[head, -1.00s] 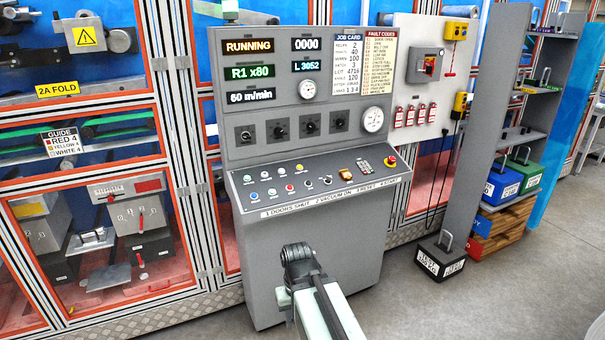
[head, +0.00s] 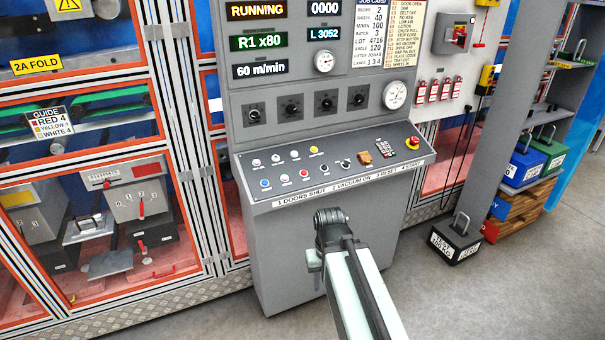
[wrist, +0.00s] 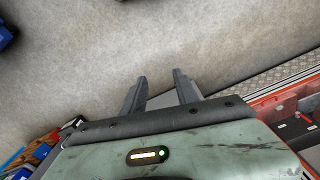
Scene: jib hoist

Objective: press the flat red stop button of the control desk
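The control desk (head: 335,235) stands in front of me in the head view, its sloped panel facing me. The flat red button (head: 304,173) is in the panel's lower row, between a green button (head: 284,178) and a pale one (head: 323,168). A separate red mushroom knob on a yellow base (head: 412,142) is at the panel's right end. My arm's end shows in the head view below the panel, in front of the desk. In the wrist view my gripper (wrist: 160,76) is open and empty, over grey floor. The red button does not show there.
A black weight with a handle (head: 454,241) stands on the floor right of the desk, near a shelf with blue (head: 522,168) and green (head: 549,151) weights. Machine bays with orange-framed doors (head: 92,220) are on the left. Floor at the right front is clear.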

